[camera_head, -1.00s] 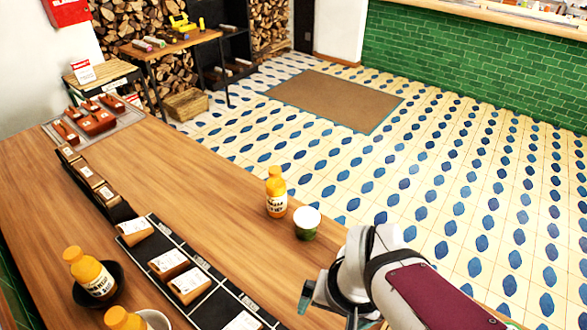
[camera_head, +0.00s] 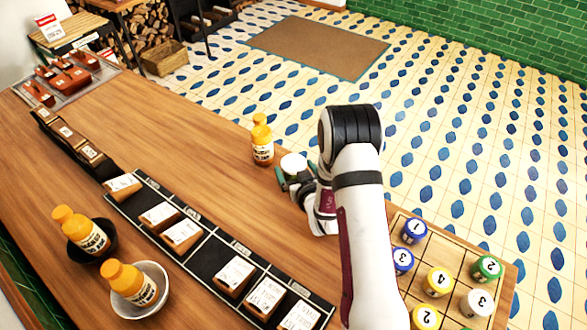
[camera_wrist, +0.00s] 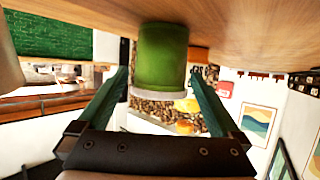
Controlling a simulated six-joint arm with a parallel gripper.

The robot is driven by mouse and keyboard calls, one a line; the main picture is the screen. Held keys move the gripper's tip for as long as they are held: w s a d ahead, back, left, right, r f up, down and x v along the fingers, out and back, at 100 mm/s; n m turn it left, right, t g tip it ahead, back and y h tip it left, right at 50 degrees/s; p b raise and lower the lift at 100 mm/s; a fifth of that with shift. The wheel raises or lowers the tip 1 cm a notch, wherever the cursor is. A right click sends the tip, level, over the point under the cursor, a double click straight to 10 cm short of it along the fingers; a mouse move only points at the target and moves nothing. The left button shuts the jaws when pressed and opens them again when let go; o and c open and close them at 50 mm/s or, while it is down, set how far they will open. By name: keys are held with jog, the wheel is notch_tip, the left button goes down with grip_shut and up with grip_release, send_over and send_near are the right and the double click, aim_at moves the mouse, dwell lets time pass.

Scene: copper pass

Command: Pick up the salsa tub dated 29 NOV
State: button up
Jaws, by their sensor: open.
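A green tub with a white lid (camera_head: 293,165) stands on the wooden counter, right of an orange bottle. In the wrist view, which looks upside down, the same green tub (camera_wrist: 162,58) fills the space between my two fingers. My gripper (camera_head: 289,181) is low over the counter at this tub, open, with one finger on each side and small gaps showing. No date can be read on the tub, so I cannot tell whether it is the 29 NOV one. Brown containers with white labels (camera_head: 184,234) stand in a black divided strip; their print is too small to read.
An orange bottle (camera_head: 262,142) stands close left of the green tub. Two more orange bottles lean in a black bowl (camera_head: 104,228) and a white bowl (camera_head: 125,304). A wooden rack (camera_head: 434,262) with numbered colored lids is at the right. The counter's middle is clear.

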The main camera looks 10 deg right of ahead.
jog(key=shift+x, duration=0.8)
jog(key=c, duration=1.5)
jog(key=shift+r, duration=0.1)
